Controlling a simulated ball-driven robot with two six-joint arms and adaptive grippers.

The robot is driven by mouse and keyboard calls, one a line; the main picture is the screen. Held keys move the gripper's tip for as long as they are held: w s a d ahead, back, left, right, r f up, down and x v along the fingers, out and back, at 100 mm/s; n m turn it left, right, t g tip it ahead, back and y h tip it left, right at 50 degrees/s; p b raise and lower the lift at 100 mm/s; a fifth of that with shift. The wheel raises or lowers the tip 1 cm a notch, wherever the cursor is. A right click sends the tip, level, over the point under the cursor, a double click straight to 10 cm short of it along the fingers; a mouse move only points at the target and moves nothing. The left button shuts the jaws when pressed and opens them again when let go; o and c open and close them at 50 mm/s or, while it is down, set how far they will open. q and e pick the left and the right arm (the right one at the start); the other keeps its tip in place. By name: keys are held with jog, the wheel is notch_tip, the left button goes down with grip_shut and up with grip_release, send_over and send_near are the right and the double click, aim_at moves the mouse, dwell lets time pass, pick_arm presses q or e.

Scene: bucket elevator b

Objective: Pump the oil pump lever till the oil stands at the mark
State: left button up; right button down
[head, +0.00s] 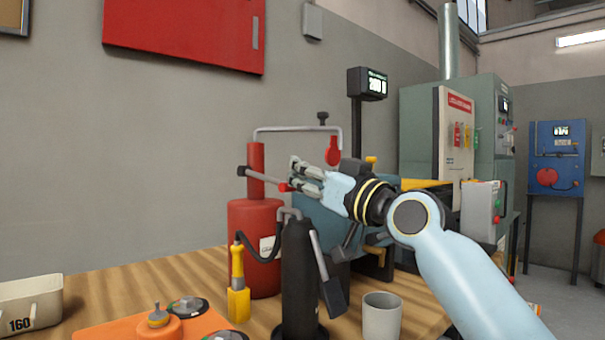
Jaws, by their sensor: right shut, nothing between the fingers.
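A red pump-like cylinder (254,225) stands upright on the wooden bench, with a narrower red column on top. A grey bar (262,179) with a black end crosses the column and slopes right to a small red tip. This looks like the lever. My right gripper (300,174) is shut and empty, its fingers pointing left just beside the red tip. Whether they touch it I cannot tell. A grey pipe (292,129) bends over from the column to a black knob and a red part. I cannot make out an oil level or mark. My left gripper is not in view.
A black cylinder (297,265) with a grey handle stands in front. Green machinery (418,120) stands behind right.

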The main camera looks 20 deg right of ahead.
notch_tip(320, 180, up, 4)
jog(key=r+p, duration=0.1)
jog(key=p, duration=0.3)
jog(key=f+v, duration=0.1)
jog(key=v, duration=0.9)
jog(key=shift+f, duration=0.45)
jog(key=shift+w, duration=0.1)
notch_tip(320, 180, up, 12)
jog(key=w+g+p, duration=0.1)
jog(key=w+p, duration=0.1)
jog(key=p, duration=0.9)
jog(key=shift+a, duration=0.35)
